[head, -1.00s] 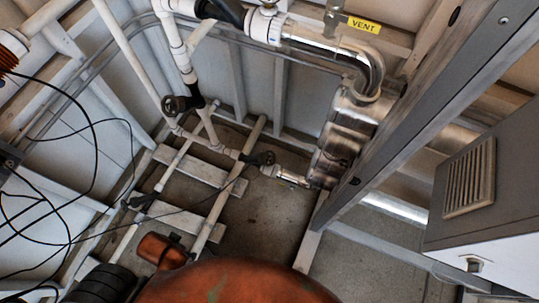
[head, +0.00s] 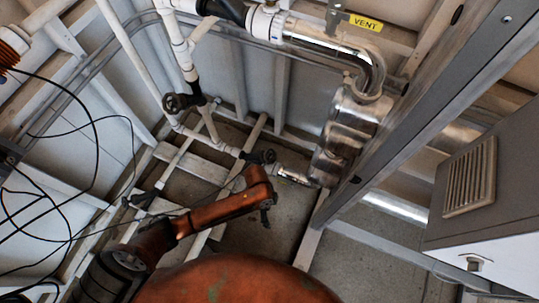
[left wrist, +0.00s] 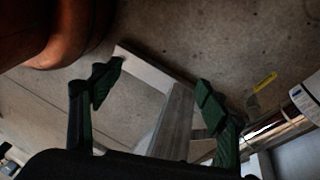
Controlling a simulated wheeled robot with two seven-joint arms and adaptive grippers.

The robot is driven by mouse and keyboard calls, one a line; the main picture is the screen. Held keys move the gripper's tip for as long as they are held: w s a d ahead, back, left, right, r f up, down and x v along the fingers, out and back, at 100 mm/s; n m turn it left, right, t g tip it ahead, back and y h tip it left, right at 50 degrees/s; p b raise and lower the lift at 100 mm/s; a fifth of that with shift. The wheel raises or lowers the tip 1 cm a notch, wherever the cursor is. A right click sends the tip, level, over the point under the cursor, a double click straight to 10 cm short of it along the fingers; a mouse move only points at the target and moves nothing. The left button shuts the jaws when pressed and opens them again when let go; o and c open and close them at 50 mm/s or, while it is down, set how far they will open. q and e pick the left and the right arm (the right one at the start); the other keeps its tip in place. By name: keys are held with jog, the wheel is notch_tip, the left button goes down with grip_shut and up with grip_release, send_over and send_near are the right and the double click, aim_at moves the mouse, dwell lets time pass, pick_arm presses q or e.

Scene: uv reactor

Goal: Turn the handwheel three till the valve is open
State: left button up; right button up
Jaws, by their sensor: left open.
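Several dark handwheels sit on the white piping in the head view. One (head: 178,103) is on the upright pipe at upper left, one (head: 264,157) is on the low pipe near the centre, and another (head: 143,200) is low at the left. I cannot tell which is handwheel three, or whether its valve is open. My left arm reaches in from lower left, its wrist just below the central handwheel. My left gripper (head: 265,216) points down at the floor. In the left wrist view its fingers (left wrist: 156,92) are spread and empty, with no handwheel between them.
A shiny metal vessel (head: 345,130) stands right of the central handwheel, beside a long grey beam (head: 420,100). A grey cabinet (head: 480,210) is at right. Black cables (head: 95,130) hang at left. A pale floor beam (left wrist: 175,120) lies below the gripper.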

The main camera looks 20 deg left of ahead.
pick_arm(q)
jog(key=w+a+r+m+y, duration=0.1)
jog(key=w+a+r+m, duration=0.1)
jog(key=w, duration=0.4)
jog(key=w+a+r+m+y, duration=0.1)
jog(key=w+r, duration=0.1)
jog(key=w, duration=0.4)
notch_tip(320, 180, up, 8)
jog(key=m+y, duration=0.1)
jog(key=m, duration=0.1)
send_over(269, 154)
jog(key=shift+w+d, duration=0.15)
jog(key=shift+w, duration=0.3)
jog(key=shift+f, duration=0.25)
jog(key=f+b, duration=0.1)
jog(key=f, duration=0.1)
jog(key=f+b, duration=0.1)
jog(key=f, duration=0.1)
jog(key=s+f+b, duration=0.1)
jog(key=f, duration=0.1)
jog(key=shift+f, duration=0.35)
pick_arm(e)
jog(key=w+a+f+t+y, duration=0.1)
jog(key=w+a+f+t, duration=0.1)
jog(key=w+a+f, duration=0.2)
jog(key=shift+w+f, duration=0.75)
jog(key=shift+f, duration=0.15)
